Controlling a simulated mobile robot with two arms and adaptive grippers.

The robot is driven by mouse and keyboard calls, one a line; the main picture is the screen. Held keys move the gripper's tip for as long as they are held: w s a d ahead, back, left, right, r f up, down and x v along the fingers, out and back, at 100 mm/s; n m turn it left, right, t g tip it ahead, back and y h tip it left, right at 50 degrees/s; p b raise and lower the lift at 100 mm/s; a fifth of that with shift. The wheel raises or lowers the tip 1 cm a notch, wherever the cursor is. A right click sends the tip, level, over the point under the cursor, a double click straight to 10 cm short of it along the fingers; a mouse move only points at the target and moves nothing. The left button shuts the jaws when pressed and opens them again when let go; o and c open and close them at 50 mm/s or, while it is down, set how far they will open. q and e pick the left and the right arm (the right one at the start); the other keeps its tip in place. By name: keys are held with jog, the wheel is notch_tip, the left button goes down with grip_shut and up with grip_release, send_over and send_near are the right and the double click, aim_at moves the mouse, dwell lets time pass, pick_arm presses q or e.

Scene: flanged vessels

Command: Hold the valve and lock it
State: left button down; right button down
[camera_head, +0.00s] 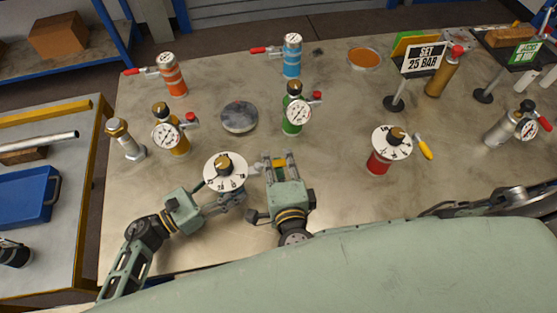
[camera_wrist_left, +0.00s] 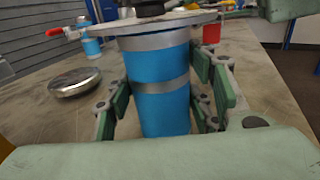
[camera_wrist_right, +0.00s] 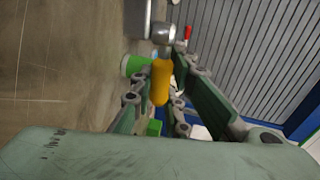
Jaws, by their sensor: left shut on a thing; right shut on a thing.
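The held valve is a blue cylinder with grey bands (camera_wrist_left: 160,95) under a round white dial plate (camera_head: 225,172) with a black and brass knob (camera_head: 222,163). My left gripper (camera_head: 232,198) is shut around the blue body from the side; the plate hides most of that body in the head view. A yellow lever handle (camera_wrist_right: 160,82) on a metal stem (camera_wrist_right: 163,35) sits between the fingers of my right gripper (camera_head: 277,160), which is shut on it. The handle (camera_head: 279,164) lies just right of the dial plate.
A red valve with a dial (camera_head: 378,163) stands right. Green (camera_head: 292,122), amber (camera_head: 180,144), orange (camera_head: 174,78) and blue (camera_head: 292,62) vessels stand behind. A sign reads SET 25 BAR (camera_head: 425,60). A grey disc (camera_head: 239,117) lies mid-table.

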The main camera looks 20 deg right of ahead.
jog(key=shift+s+a+m+g+h, duration=0.25)
jog(key=shift+s+m+g+h, duration=0.35)
jog(key=shift+m+h, duration=0.65)
jog(key=shift+s+a+m+g+h, duration=0.3)
jog(key=shift+m+g+h, duration=0.5)
jog(key=shift+m+h, duration=0.45)
jog(key=shift+s+a+m+g+h, duration=0.2)
jog(key=shift+s+m+g+h, duration=0.4)
jog(key=shift+m+h, duration=0.65)
jog(key=shift+n+h, duration=0.25)
jog(key=c, duration=1.7)
grip_release()
jog(key=shift+o, duration=0.2)
jog(key=shift+w+d, duration=0.1)
jog(key=shift+d, duration=0.1)
